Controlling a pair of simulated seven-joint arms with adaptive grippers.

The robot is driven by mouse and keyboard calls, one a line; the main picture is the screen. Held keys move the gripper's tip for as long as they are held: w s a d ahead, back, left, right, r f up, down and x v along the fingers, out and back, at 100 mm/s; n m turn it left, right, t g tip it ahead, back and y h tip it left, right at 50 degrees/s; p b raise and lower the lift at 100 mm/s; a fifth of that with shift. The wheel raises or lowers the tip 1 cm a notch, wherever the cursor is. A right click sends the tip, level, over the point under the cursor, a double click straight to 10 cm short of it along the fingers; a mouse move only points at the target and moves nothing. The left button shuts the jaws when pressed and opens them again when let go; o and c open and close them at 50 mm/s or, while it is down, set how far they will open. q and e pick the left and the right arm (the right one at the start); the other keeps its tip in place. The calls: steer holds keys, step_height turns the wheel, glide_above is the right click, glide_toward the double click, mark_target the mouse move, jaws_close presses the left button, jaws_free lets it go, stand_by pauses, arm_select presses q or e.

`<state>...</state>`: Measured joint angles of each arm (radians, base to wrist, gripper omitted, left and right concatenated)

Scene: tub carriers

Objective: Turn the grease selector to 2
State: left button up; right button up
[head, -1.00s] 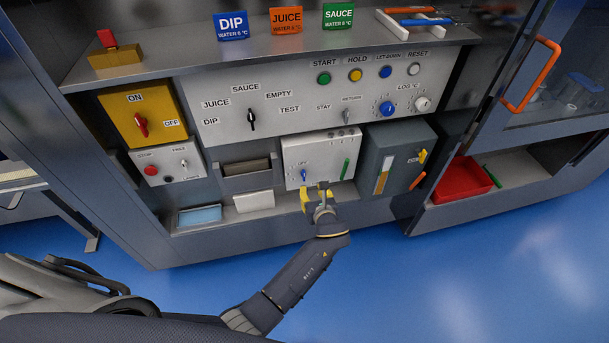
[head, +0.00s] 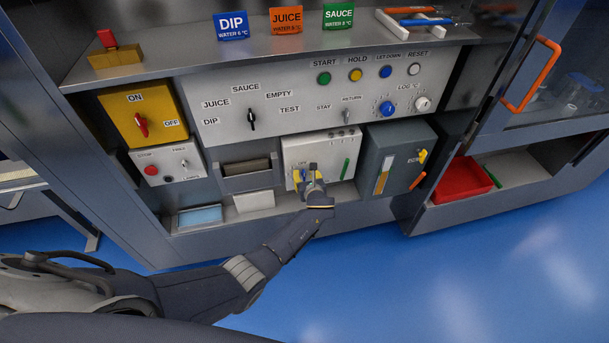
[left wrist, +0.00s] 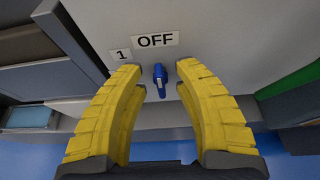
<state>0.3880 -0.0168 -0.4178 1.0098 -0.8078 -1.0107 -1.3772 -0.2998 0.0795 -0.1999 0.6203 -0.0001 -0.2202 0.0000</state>
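The grease selector is a small blue knob (left wrist: 160,78) on the white box (head: 315,150). In the left wrist view it stands upright under the OFF label (left wrist: 155,40), with a label 1 (left wrist: 121,55) to its left. No label 2 can be made out. My left gripper (left wrist: 160,80) is open, its yellow fingers on either side of the knob with gaps between. In the head view the left gripper (head: 308,178) is in front of the white box and mostly hides the knob. My right gripper is not in view.
A green handle (head: 345,168) is on the same box, right of the gripper. A dark grey box (head: 395,160) with a yellow knob stands farther right.

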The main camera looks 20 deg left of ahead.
arm_select(q)
steer(key=shift+w+a, duration=0.1)
stand_by(0.3)
jaws_close()
